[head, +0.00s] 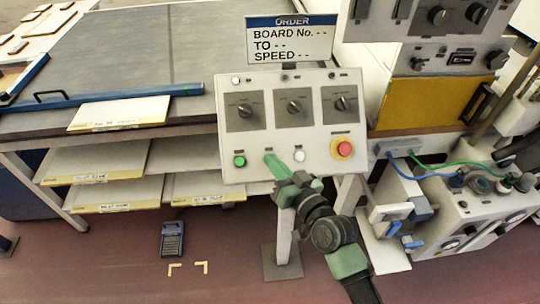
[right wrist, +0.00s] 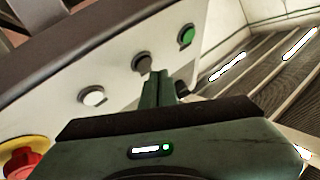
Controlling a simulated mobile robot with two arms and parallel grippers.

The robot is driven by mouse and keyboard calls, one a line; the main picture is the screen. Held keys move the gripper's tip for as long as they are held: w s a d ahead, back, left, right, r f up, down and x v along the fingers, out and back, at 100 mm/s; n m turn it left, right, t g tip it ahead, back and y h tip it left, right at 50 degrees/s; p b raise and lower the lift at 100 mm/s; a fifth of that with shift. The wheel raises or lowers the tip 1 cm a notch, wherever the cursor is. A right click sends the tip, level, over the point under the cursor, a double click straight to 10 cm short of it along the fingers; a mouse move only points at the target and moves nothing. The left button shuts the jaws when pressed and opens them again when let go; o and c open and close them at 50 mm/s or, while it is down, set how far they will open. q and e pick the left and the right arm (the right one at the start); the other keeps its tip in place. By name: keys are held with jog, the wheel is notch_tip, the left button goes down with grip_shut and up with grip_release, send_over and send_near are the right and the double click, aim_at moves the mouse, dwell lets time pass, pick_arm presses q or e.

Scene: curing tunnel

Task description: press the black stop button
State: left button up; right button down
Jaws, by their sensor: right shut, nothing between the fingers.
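The black stop button (right wrist: 142,62) is a small dark round button between the green and white buttons in the right wrist view. In the head view it is hidden behind my gripper's fingers. It sits in the lower row of the pale control panel (head: 314,115). My right gripper (head: 270,160) is shut and empty, its green fingers pointing at the panel just below that button's place. In the right wrist view the fingertips (right wrist: 157,75) reach up right beside the black button. I cannot tell whether they touch it. My left gripper is not in view.
Beside the black button are a green button (head: 239,161), a white button (head: 299,155) and a red mushroom button (head: 343,148). Three dials sit above, under an ORDER sign (head: 291,40). Shelves stand left; a unit with blue and green cables (head: 450,161) stands right.

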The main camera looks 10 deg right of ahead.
jog(key=s+r+p, duration=0.3)
jog(key=p, duration=0.1)
jog(key=shift+s+r, duration=0.25)
dwell(0.8)
jog(key=s+d+f+g+h+b, duration=0.15)
jog(key=s+f, duration=0.25)
jog(key=f, duration=0.9)
jog(key=s+d+f+g+h+b, duration=0.1)
jog(key=s+d+f+g, duration=0.2)
jog(key=f, duration=1)
jog(key=s+d+f+g+h+b, duration=0.15)
jog(key=s+f, duration=0.25)
jog(key=f, duration=0.9)
jog(key=s+d+f+g+h, duration=0.1)
jog(key=s+d+f+g, duration=0.1)
jog(key=s+f, duration=0.5)
jog(key=s+d+f+n+g+h+b, duration=0.1)
jog(key=s+d+f+g, duration=0.2)
jog(key=s, duration=1.1)
jog(key=s+d+f+g+h, duration=0.1)
jog(key=s+d+f+g, duration=0.2)
jog(key=s+d+f, duration=0.3)
jog(key=s+f, duration=0.4)
jog(key=shift+s+f+n+b, duration=0.15)
jog(key=shift+f+n+b, duration=0.15)
jog(key=shift+f, duration=0.05)
